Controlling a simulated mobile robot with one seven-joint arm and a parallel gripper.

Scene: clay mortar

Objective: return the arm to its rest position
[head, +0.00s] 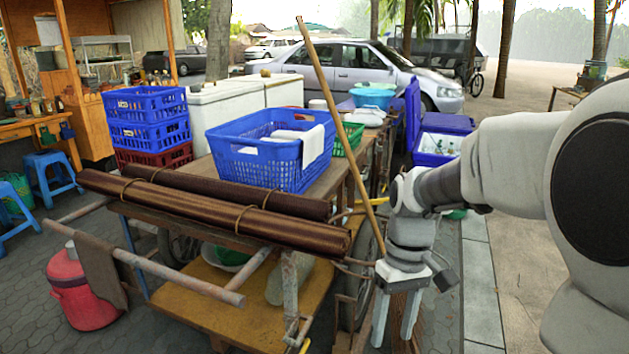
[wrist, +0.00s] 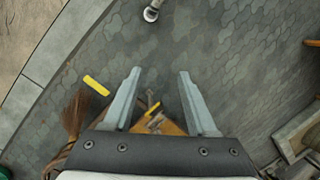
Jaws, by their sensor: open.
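My arm reaches in from the right in the head view. My gripper (head: 396,335) hangs at its end, pointing down, beside the right end of the wooden cart (head: 250,312). Its two fingers are apart with nothing between them. In the wrist view my gripper (wrist: 158,75) also shows open, with the paved ground (wrist: 215,60) beyond the fingertips. No object is held.
Rolled brown mats (head: 230,215) lie along the cart's near edge, below a blue basket (head: 270,150). A long wooden pole (head: 345,135) leans up close to my gripper's left. A blue cooler (head: 436,148) stands behind. Open pavement (head: 478,270) lies to the right, partly under my arm.

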